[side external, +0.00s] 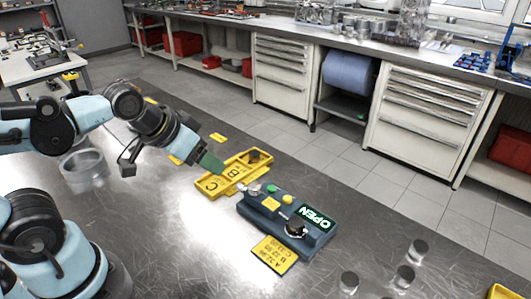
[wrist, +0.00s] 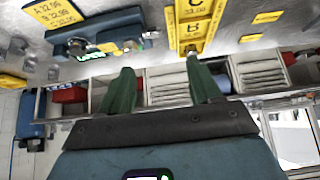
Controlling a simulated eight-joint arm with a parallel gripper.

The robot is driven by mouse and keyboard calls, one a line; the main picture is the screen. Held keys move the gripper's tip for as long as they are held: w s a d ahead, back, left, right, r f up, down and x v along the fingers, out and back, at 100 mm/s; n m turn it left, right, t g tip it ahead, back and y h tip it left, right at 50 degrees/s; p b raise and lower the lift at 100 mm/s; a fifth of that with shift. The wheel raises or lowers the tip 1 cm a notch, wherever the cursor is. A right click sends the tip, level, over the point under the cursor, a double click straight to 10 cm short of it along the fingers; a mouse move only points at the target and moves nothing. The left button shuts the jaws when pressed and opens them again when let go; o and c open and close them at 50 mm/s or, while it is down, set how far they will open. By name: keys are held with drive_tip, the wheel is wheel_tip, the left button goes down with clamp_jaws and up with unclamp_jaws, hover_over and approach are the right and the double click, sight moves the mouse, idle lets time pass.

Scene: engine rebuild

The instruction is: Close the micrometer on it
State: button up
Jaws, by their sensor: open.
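The micrometer (side external: 262,204) is a dark blue bench box with a green-lit display reading OPEN, a black dial knob and yellow and green buttons. A small silvery part (side external: 254,188) shows at its left end; I cannot tell whether it is a piece between the jaws. The micrometer also shows upside down at the upper left of the wrist view (wrist: 70,43). My gripper (side external: 212,166) is open, with green fingers, above and left of the micrometer near the yellow tray. The wrist view shows its fingers (wrist: 160,85) apart with nothing between them.
A yellow tray (side external: 208,184) marked B and C lies just behind the micrometer. A yellow card (side external: 274,254) with numbers lies in front. Metal cylinders (side external: 348,283) stand at the lower right. A clear ring-like container (side external: 84,168) stands left. Bare metal table lies between.

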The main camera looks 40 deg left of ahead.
drive_tip(key=shift+c, duration=0.6)
wheel_tip(320, 180, up, 3)
drive_tip(key=m+g, duration=0.7)
drive_tip(key=m, duration=1.2)
hover_over(254, 185)
wheel_tip(254, 185, down, 11)
clamp_jaws()
drive_tip(key=shift+n, duration=0.3)
